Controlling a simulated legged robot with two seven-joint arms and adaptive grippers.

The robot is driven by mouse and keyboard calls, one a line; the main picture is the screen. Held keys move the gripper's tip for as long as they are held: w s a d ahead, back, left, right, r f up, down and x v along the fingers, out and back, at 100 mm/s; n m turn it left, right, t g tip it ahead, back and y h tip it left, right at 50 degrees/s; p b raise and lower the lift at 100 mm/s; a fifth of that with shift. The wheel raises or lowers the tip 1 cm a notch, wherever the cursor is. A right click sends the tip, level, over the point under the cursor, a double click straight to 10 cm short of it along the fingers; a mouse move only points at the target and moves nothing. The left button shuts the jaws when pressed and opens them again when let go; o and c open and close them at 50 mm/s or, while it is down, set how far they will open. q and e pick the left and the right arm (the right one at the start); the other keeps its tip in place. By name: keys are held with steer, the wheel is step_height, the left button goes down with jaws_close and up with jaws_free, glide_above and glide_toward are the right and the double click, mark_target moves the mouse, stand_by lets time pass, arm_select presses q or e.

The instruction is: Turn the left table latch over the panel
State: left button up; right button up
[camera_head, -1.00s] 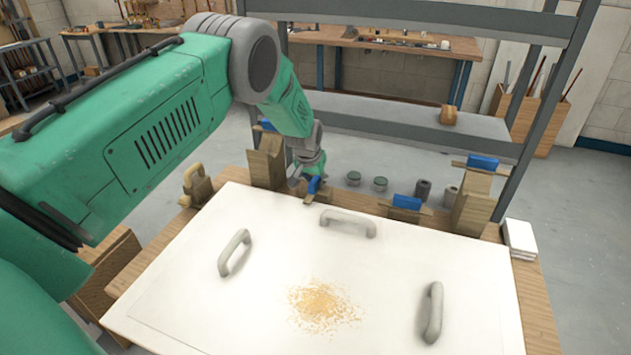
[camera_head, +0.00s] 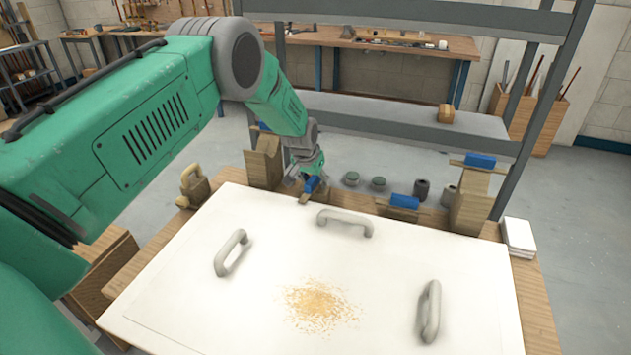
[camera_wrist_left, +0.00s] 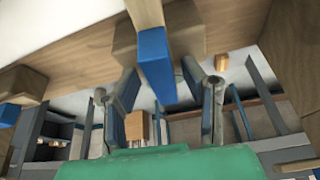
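The white panel (camera_head: 190,290) lies on the wooden table (camera_head: 540,300). The left table latch (camera_head: 306,197), a wooden bar with a blue grip, is at the panel's far edge. Its wooden end points towards the panel and overlaps its edge in the head view. In the left wrist view the latch's blue grip (camera_wrist_left: 157,65) lies between the fingers of my left gripper (camera_wrist_left: 160,92). The fingers are apart, with a gap visible on each side of the grip. In the head view my left gripper (camera_head: 309,174) partly hides the latch. My right gripper is not in view.
Another blue-gripped latch (camera_head: 404,202) lies along the far edge to the right. Wooden posts (camera_head: 264,162) (camera_head: 470,205) stand behind the panel. The panel carries grey handles (camera_head: 345,222) and a sawdust patch (camera_head: 322,308). A grey shelf frame (camera_head: 400,120) rises behind the table.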

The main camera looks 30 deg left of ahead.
mark_target(307, 194)
arm_select(q)
steer(key=shift+s+a+r, duration=0.2)
steer(key=shift+a+r, duration=0.05)
steer(key=shift+r, duration=0.05)
steer(key=v, duration=1)
steer(key=shift+d+r, duration=0.15)
steer(key=shift+d, duration=0.15)
steer(key=shift+s+a+r, duration=0.2)
steer(key=shift+r, duration=0.15)
steer(key=shift+d, duration=0.1)
